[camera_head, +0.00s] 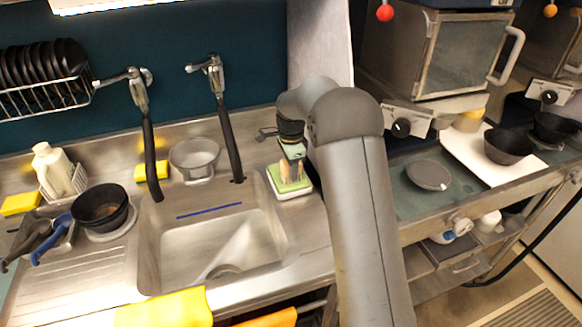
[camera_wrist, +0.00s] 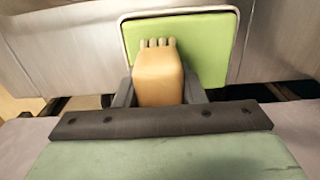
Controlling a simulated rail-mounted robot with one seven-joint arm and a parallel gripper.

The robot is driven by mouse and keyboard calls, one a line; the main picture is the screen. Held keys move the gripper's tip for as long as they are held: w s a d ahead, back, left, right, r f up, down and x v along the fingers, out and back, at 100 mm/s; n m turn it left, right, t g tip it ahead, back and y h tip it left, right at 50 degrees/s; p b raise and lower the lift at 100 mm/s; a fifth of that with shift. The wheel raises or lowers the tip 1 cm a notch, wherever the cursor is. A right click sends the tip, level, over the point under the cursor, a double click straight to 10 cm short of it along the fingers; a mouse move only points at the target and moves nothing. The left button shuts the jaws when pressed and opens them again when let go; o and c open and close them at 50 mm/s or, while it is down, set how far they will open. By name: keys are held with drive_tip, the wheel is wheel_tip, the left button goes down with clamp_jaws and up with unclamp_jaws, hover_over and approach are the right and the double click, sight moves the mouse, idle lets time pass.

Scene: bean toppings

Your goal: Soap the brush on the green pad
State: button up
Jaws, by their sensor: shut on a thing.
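The green pad (camera_head: 302,185) lies in a white tray on the steel counter, just right of the sink. In the wrist view the pad (camera_wrist: 208,48) fills the upper middle, inside a pale rim. My gripper (camera_head: 292,163) is over the pad and shut on the tan brush (camera_wrist: 160,78), with a finger on each side of it. The brush's bristle end points toward the pad. In the head view the brush (camera_head: 291,172) looks upright over the pad. I cannot tell whether the bristles touch it. My arm hides the counter to the right of the pad.
The sink (camera_head: 215,245) is left of the pad, with two taps (camera_head: 215,75) behind it. A metal strainer (camera_head: 195,157) stands behind the sink. A black bowl (camera_head: 100,208) stands to its left. A white board (camera_head: 480,155) with bowls is at the right.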

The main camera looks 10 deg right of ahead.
drive_tip(key=shift+f+b, duration=0.4)
drive_tip(key=shift+f, duration=0.25)
idle(1.4)
drive_tip(key=shift+r+p, duration=2.25)
drive_tip(key=shift+r, duration=1.35)
